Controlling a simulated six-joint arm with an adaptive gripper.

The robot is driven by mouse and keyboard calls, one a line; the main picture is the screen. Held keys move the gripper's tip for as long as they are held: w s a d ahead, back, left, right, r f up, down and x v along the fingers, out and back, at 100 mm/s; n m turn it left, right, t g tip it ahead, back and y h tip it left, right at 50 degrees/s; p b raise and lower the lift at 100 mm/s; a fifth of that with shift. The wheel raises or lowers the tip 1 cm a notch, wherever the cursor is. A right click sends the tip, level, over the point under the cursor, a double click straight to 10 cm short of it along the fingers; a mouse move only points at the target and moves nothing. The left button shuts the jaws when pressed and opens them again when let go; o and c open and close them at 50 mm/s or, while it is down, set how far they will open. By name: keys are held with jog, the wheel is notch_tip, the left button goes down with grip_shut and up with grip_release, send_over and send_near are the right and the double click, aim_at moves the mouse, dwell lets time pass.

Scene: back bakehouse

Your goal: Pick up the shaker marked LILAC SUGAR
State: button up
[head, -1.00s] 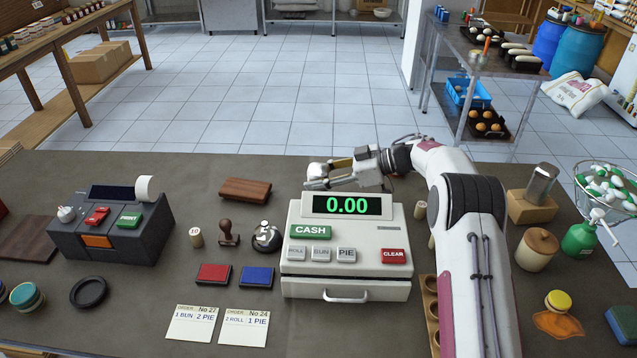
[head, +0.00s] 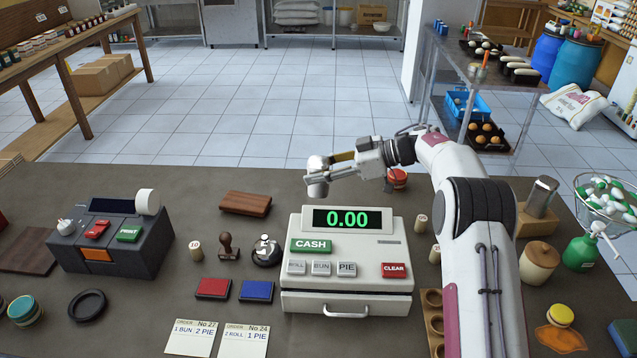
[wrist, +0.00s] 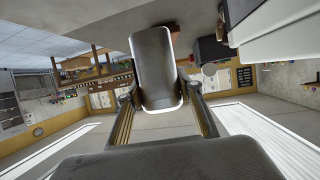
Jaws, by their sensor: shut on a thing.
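A pale metal shaker (head: 317,187) is held upright in my gripper (head: 330,172), behind and above the back left corner of the cash register. It looks clear of the counter. In the wrist view the grey shaker (wrist: 155,65) stands between the two fingers of my gripper (wrist: 160,105), which close on its sides. No lettering on it can be read in either view, so I cannot tell whether it is marked LILAC SUGAR.
The cash register (head: 346,290) stands just in front of the held shaker. A red-topped round thing (head: 397,177) sits behind my wrist. A wooden block (head: 245,203) lies to the left. The counter (head: 200,180) is bare along its back left edge.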

aim_at(312, 160)
jog(key=shift+r, duration=1.85)
jog(key=shift+a, duration=0.1)
